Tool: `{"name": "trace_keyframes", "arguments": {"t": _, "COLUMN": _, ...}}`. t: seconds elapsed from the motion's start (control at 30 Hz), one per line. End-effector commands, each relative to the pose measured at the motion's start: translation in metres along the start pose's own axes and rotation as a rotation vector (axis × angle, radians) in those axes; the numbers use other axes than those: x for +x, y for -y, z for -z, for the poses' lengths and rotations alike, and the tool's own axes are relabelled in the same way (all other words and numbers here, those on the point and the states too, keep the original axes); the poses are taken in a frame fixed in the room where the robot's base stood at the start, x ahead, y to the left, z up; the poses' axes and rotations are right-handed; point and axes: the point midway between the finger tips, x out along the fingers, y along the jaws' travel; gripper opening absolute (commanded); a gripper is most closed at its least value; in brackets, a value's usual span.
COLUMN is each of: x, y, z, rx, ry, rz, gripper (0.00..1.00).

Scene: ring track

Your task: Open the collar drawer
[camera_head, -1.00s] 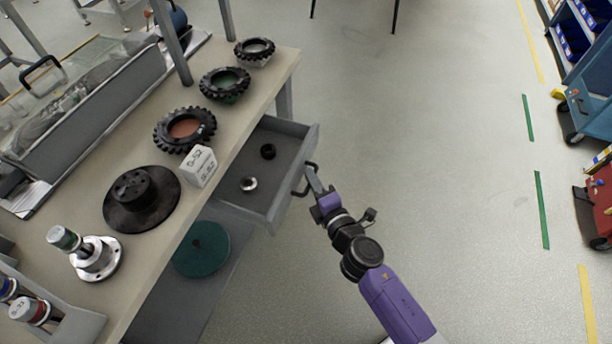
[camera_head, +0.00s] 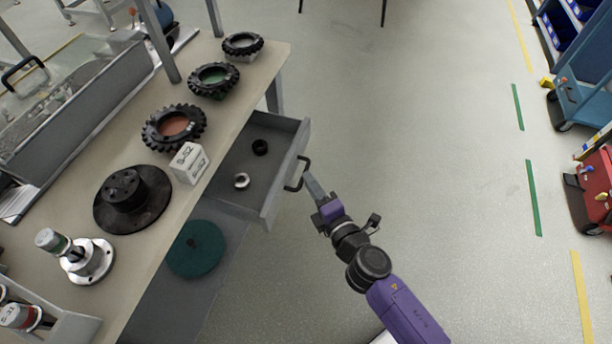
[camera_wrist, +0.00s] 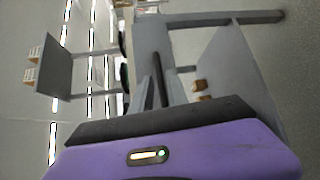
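The grey collar drawer (camera_head: 225,192) is pulled out from under the bench, its inside showing in the head view. A black collar (camera_head: 260,147) and a silver collar (camera_head: 241,181) lie in it. Its dark handle (camera_head: 300,174) is on the drawer front. My gripper (camera_head: 309,181) is right beside the handle, with a small gap visible at its outer side. In the wrist view, my gripper (camera_wrist: 160,82) has its two fingers apart, with the dark handle bar (camera_wrist: 159,80) showing between or just beyond them. The fingers look open and hold nothing.
The bench top (camera_head: 225,120) carries several toothed black rings, a white labelled block (camera_head: 189,162), a black flanged hub (camera_head: 132,198) and a silver flange (camera_head: 88,262). A green disc (camera_head: 195,249) lies on the lower shelf. Floor to the right is clear up to a red cart (camera_head: 598,190).

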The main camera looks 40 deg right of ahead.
Motion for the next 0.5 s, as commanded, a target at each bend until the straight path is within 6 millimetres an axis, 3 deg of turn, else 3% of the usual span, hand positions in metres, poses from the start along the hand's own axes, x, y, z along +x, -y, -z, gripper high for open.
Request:
{"name": "trace_keyframes", "arguments": {"t": 0.2, "x": -0.029, "y": 0.002, "z": 0.001, "rx": 0.0, "ry": -0.001, "rz": 0.002, "gripper": 0.2}}
{"name": "trace_keyframes", "arguments": {"t": 0.5, "x": -0.038, "y": 0.0, "z": 0.001, "rx": 0.001, "ry": -0.001, "rz": 0.0, "gripper": 0.2}}
